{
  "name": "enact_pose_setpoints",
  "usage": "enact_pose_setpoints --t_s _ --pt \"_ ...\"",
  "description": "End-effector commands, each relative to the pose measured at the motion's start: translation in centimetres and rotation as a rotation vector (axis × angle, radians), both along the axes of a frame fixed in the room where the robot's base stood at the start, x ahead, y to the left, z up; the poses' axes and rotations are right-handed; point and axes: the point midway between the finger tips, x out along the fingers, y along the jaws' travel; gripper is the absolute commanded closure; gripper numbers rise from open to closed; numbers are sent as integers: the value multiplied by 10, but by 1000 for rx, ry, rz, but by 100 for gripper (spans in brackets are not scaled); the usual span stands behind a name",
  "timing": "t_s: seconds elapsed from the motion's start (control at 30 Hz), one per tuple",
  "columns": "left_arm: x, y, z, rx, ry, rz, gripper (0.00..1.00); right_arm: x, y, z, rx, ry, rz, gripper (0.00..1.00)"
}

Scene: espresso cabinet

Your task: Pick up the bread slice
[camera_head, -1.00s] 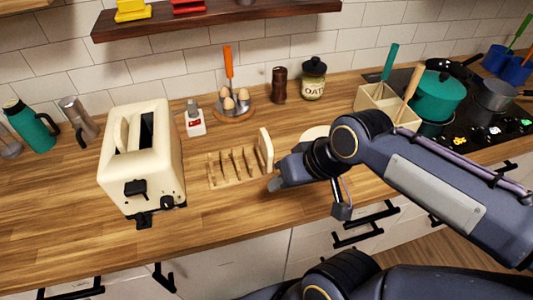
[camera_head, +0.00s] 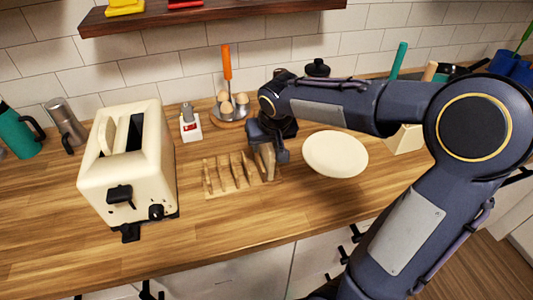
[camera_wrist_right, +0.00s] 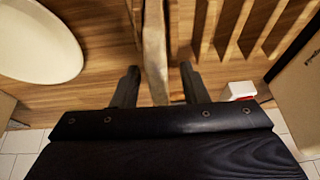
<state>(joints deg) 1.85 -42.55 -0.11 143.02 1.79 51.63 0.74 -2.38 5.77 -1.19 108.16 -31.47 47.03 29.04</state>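The bread slice (camera_head: 267,165) stands upright at the right end of a wooden toast rack (camera_head: 215,192). My right gripper (camera_head: 270,150) is down over it, hiding its upper part in the head view. In the right wrist view the pale slice (camera_wrist_right: 155,50) lies between the two fingers of my right gripper (camera_wrist_right: 158,88), with a gap visible on each side. The gripper is open around the slice. My left gripper is out of view.
A cream toaster (camera_head: 150,175) stands to the left, with a pale slab in one slot. A white plate (camera_head: 335,154) lies just right of the gripper. The front counter is clear.

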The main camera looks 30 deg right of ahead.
Motion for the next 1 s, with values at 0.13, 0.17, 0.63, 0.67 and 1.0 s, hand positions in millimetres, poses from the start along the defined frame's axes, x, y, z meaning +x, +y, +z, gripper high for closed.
enact_pose_setpoints --t_s 0.13,0.17,0.63,0.67,1.0 --pt "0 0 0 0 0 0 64 4 -1 -12 0 1 1 60" --pt "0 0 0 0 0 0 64 4 -1 -13 0 0 1 60" --pt "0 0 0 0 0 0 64 4 -1 -12 0 -1 1 97" --pt "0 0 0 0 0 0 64 4 -1 -12 0 -1 1 100" --pt "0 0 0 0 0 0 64 4 -1 -10 0 -2 0 100"
